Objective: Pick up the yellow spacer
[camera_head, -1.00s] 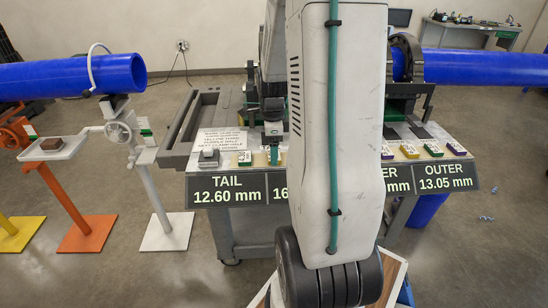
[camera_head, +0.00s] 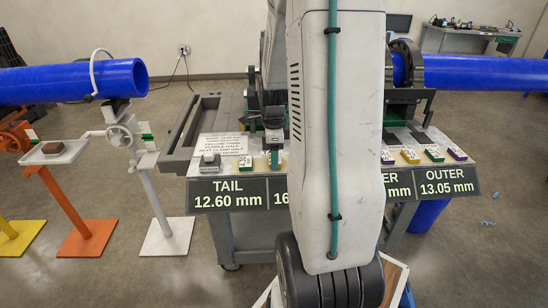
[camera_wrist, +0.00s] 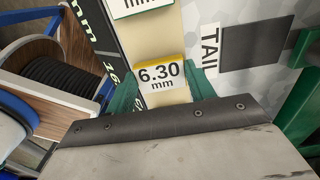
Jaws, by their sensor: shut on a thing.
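The yellow spacer (camera_wrist: 160,77) shows in the wrist view with a white label reading 6.30 mm and a yellow upper edge. My gripper (camera_wrist: 163,86) has green fingers on both sides of it and is shut on it. In the head view my gripper (camera_head: 273,155) is small, over the front strip of the cart beside the TAIL sign. The spacer in it is hard to make out there. I cannot tell whether it is clear of the surface.
Several coloured spacers (camera_head: 434,154) line the right side of the cart. My arm hides the cart's middle.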

